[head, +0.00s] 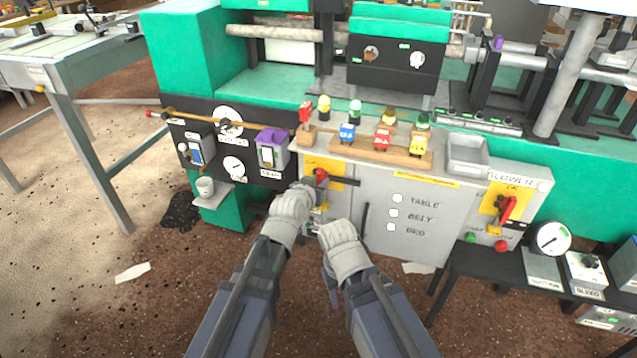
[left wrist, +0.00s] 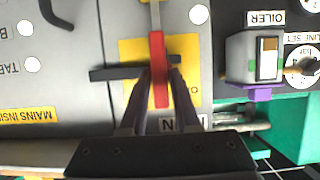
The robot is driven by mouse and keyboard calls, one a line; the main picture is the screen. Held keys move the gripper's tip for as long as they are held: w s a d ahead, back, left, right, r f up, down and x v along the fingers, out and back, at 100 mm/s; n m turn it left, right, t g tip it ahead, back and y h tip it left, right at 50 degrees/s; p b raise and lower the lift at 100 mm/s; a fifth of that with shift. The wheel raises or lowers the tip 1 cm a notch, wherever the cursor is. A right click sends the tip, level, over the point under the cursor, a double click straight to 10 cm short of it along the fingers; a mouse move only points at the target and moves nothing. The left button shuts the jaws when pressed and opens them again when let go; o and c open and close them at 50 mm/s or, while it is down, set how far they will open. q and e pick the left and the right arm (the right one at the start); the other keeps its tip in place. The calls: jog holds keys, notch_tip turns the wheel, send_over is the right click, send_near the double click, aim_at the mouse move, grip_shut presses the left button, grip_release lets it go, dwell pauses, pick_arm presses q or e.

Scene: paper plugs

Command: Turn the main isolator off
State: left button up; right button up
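The main isolator is a red handle (head: 321,177) on a yellow plate at the upper left of the grey cabinet. In the left wrist view the red handle (left wrist: 158,70) stands lengthwise in the picture over the yellow plate, with a dark bar crossing behind it. My left gripper (head: 312,190) is at the handle. In the left wrist view its two dark fingers (left wrist: 160,85) lie close on both sides of the handle and appear shut on it. My right gripper (head: 326,236) is lower, in front of the cabinet; its fingers are not clear.
A second red handle on a yellow plate, the blower isolator (head: 508,209), is at the right. The oiler box (head: 270,150) is left of the cabinet. Toy-like coloured plugs on a wooden rack (head: 370,152) and a metal tray (head: 467,152) stand on top. A black door handle (head: 364,222) sticks out.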

pick_arm(q)
grip_shut()
dwell(1.0)
